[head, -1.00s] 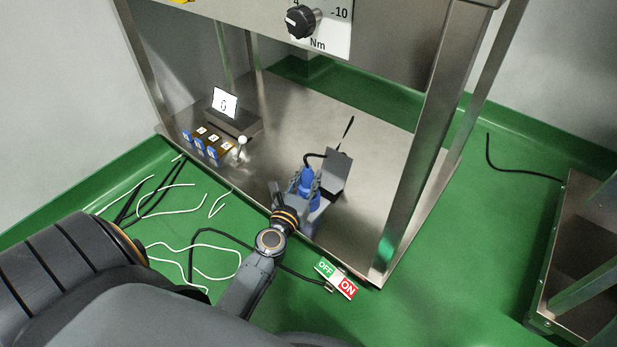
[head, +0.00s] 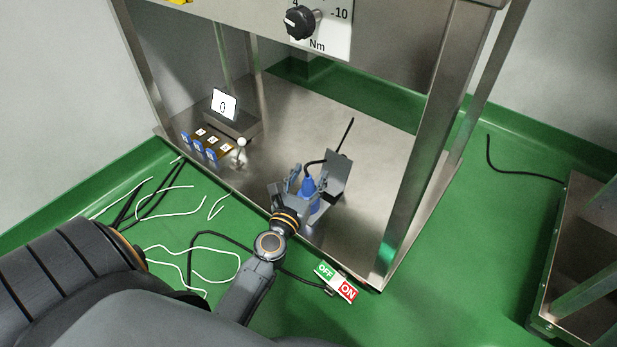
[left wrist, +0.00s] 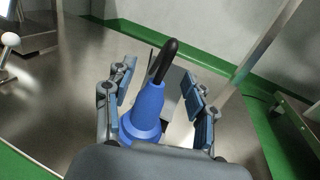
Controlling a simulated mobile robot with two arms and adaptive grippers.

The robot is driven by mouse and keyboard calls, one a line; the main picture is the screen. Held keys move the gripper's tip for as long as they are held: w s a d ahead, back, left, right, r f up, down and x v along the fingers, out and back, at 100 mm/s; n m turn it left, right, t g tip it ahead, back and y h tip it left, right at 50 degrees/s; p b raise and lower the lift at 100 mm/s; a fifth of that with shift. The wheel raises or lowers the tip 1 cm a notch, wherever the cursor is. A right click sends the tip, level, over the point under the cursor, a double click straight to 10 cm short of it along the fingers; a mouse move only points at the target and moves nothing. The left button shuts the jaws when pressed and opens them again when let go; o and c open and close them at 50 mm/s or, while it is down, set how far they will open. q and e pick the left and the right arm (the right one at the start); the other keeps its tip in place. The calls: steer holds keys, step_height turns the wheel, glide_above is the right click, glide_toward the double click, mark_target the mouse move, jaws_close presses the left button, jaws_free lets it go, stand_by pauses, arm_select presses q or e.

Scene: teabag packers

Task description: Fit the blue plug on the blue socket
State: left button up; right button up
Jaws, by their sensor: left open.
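The blue plug (head: 308,187) stands about upright at the grey metal bracket (head: 336,176) on the steel shelf, with a black cable rising from its top. It also shows in the left wrist view (left wrist: 148,106), between the spread fingers. My left gripper (head: 307,182) is open around the plug, with a gap to each finger. The blue socket cannot be told apart from the plug; the plug's lower end is partly hidden by the gripper, so I cannot see how deep it sits. My right gripper is not in view.
A panel of blue switches (head: 199,149), a white-knobbed lever (head: 241,143) and a small display (head: 224,104) stand at the shelf's left. An OFF/ON switch (head: 336,282) is at the front edge. Steel posts (head: 425,150) flank the shelf. Loose cables lie on the green floor.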

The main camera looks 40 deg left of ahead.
mark_target(306, 189)
arm_select(q)
steer(key=shift+g, duration=0.3)
steer(key=s+f, duration=0.1)
steer(key=s, duration=0.1)
steer(key=s+f, duration=0.1)
steer(key=s, duration=0.1)
steer(key=s+d+f, duration=0.1)
steer(key=s, duration=0.1)
steer(key=shift+s, duration=0.35)
steer(key=shift+s+d+r, duration=0.2)
steer(key=shift+s+r, duration=0.3)
steer(key=shift+r, duration=0.25)
steer(key=shift+p, duration=0.3)
